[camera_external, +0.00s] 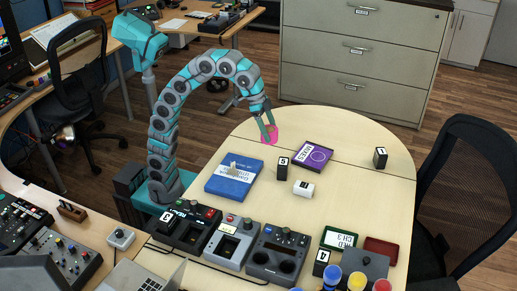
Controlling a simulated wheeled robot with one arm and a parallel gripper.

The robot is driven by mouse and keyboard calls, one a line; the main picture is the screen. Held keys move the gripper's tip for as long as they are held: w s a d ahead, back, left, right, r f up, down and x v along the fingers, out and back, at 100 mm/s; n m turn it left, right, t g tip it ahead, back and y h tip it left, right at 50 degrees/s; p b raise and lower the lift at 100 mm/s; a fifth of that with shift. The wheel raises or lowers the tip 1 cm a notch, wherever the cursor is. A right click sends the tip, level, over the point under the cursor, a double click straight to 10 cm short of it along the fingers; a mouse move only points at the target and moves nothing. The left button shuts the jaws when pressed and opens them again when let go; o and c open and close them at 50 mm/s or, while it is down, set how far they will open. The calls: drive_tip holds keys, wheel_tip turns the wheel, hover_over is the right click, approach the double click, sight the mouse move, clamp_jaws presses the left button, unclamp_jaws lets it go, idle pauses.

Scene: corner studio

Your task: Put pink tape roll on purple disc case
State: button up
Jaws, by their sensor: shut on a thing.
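The pink tape roll (274,137) is at the fingertips of my gripper (268,136), near the table's far left edge. My gripper points down and is shut on the roll; the fingers cover part of it. I cannot tell whether the roll touches the table or hangs a little above it. The purple disc case (327,151) lies flat on the table, to the right of and slightly nearer than the roll. Its top shows a light ring and white lettering. Nothing lies on it, and the roll is apart from it.
A black block marked 5 (283,169) stands just in front of the purple case. A blue box (234,176) lies to the left, a white block (303,188) nearer. Another black block (380,158) stands at right. Consoles (236,241) line the front. The table's far part is clear.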

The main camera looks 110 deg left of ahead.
drive_tip(key=s+a+f, duration=0.1)
drive_tip(key=a, duration=0.7)
drive_tip(key=p, duration=0.2)
hover_over(318, 155)
drive_tip(key=s, duration=0.2)
wheel_tip(318, 155, down, 6)
drive_tip(key=shift+d+r, duration=0.1)
drive_tip(key=shift+d, duration=0.05)
drive_tip(key=shift+f, duration=1.75)
drive_tip(key=shift+f, duration=0.2)
drive_tip(key=o, duration=1.3)
drive_tip(key=shift+o, duration=0.2)
drive_tip(key=shift+r, duration=0.15)
